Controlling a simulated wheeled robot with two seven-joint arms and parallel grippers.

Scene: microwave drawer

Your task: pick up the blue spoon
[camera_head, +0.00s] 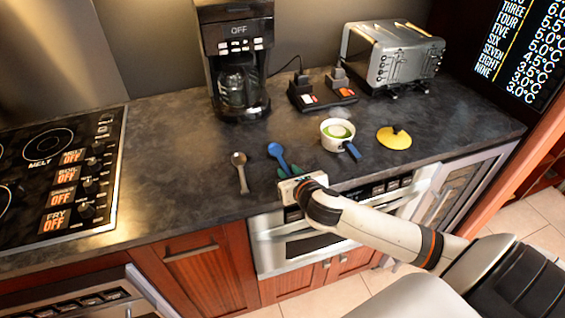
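The blue spoon (277,150) lies on the dark countertop, its bowl pointing away from me and its handle running toward the front edge. My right gripper (290,171) is at the handle's near end, low over the counter. Its two greenish fingertips show apart, one on each side of the handle, so it looks open. The gripper body hides the end of the handle. My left gripper is not in view.
A grey spoon (240,171) lies left of the blue one. A white pot with a blue handle (338,134) and a yellow lid (393,138) are to the right. A coffee maker (238,60), toaster (391,55) and cooktop (62,165) stand around. A microwave drawer (300,243) is below.

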